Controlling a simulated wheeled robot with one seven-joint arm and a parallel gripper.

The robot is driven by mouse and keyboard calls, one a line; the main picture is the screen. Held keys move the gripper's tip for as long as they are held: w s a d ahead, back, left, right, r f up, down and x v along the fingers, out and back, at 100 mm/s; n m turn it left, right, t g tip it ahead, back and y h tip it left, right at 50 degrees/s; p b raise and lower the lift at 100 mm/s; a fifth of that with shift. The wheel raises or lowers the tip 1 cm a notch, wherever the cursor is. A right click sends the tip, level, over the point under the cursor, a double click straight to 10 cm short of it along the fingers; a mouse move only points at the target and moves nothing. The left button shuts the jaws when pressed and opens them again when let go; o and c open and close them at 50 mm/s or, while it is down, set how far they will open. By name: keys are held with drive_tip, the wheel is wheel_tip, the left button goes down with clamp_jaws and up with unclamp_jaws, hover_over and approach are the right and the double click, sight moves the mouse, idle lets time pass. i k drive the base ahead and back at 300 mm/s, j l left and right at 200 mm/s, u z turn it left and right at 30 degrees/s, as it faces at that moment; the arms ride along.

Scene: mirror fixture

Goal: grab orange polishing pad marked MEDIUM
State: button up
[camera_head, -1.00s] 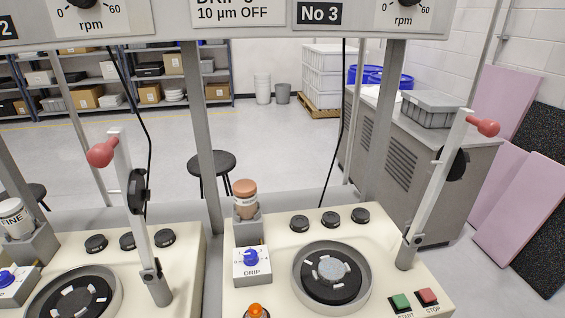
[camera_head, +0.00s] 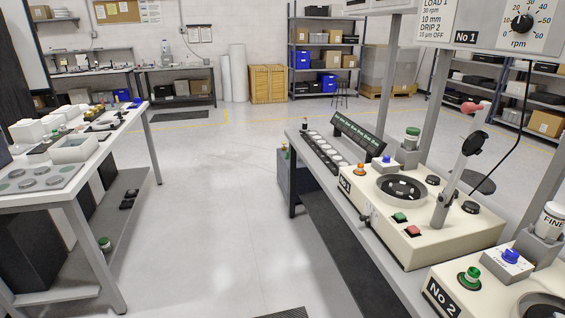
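I cannot make out an orange polishing pad or the word MEDIUM in the head view. A grey tray (camera_head: 70,171) on the left table holds several round grey and greenish discs, whose markings are too small to read. A long dark rack (camera_head: 307,137) with several pale round discs lies on the right bench, beyond machine No 1 (camera_head: 418,237). This machine has a dark round plate (camera_head: 374,187) in a ring. My gripper is not in view.
A white table (camera_head: 86,195) stands at the left, with boxes on top and a lower shelf. Machine No 2 (camera_head: 450,299) is at the bottom right. Clear grey floor (camera_head: 222,215) runs between table and bench. Shelves (camera_head: 329,56) and a wooden crate (camera_head: 267,84) stand at the back.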

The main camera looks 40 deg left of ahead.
sight(359, 171)
drive_tip(key=u, duration=0.75)
drive_tip(key=z, duration=0.3)
drive_tip(key=i+j+z, duration=0.35)
drive_tip(key=j+z, duration=0.3)
drive_tip(key=i+j, duration=0.15)
drive_tip(key=j, duration=0.25)
drive_tip(key=i+j+z, duration=0.15)
drive_tip(key=j, duration=0.25)
drive_tip(key=i+j, duration=0.1)
drive_tip(key=j, duration=0.3)
drive_tip(key=i+j+z, duration=0.15)
drive_tip(key=j, duration=0.7)
drive_tip(key=i+j+z, duration=0.15)
drive_tip(key=j, duration=0.3)
drive_tip(key=i+j, duration=0.1)
drive_tip(key=j, duration=0.35)
drive_tip(key=i+j, duration=0.1)
drive_tip(key=j, duration=0.4)
drive_tip(key=i+j, duration=0.1)
drive_tip(key=j, duration=0.85)
drive_tip(key=i, duration=0.05)
